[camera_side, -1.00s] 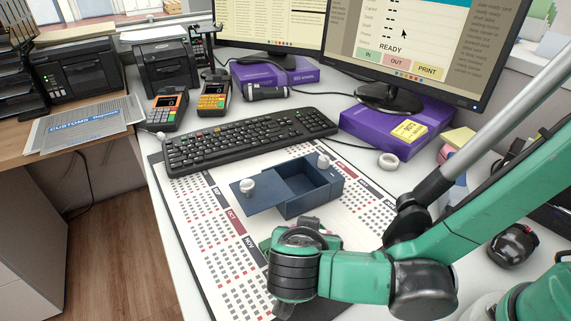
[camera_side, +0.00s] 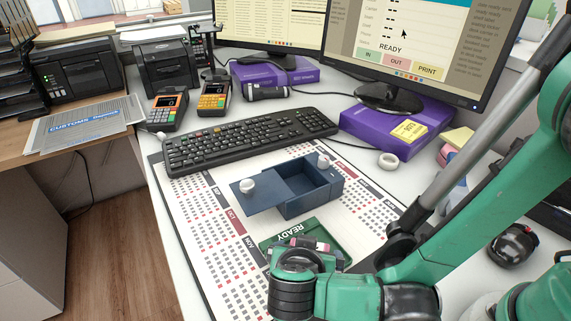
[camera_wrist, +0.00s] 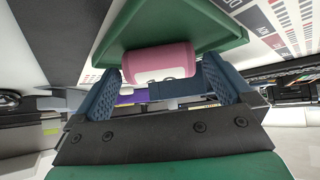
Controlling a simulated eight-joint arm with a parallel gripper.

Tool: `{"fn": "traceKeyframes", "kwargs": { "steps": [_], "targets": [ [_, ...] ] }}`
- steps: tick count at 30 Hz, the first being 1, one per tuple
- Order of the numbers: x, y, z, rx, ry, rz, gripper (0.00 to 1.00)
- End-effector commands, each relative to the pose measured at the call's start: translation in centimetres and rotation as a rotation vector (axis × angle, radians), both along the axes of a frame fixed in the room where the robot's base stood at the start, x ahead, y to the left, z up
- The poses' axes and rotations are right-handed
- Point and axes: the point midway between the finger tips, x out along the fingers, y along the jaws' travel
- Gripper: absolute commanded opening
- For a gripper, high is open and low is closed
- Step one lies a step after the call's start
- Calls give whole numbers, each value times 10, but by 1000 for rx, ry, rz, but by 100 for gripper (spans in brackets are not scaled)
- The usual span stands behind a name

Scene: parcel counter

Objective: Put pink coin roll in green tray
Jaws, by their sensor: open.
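The green tray (camera_side: 337,236), marked READY, lies on the calendar mat in front of the blue box, partly hidden by my gripper's wrist. It also fills the top of the wrist view (camera_wrist: 185,22). The pink coin roll (camera_wrist: 158,60), with a white band, lies against the tray there. I cannot tell whether it rests flat on the tray floor. In the side view a small pink patch shows over the tray beside my wrist. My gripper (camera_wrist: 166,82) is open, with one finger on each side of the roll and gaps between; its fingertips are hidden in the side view.
A blue box (camera_side: 312,193) with a partly slid lid and white knobs stands just behind the tray. The keyboard (camera_side: 250,138) lies beyond it. A roll of white tape (camera_side: 389,161) and a purple box (camera_side: 372,135) are at the right. The left of the mat (camera_side: 192,215) is clear.

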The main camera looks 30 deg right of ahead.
Motion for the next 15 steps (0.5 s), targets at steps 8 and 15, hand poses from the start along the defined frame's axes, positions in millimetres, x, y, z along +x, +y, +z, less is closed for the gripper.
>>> {"fn": "traceKeyframes", "kwargs": {
  "steps": [8,15],
  "targets": [
    [-24,21,32,1,1,6,100],
    [-31,28,50,1,23,12,100]
  ]
}}
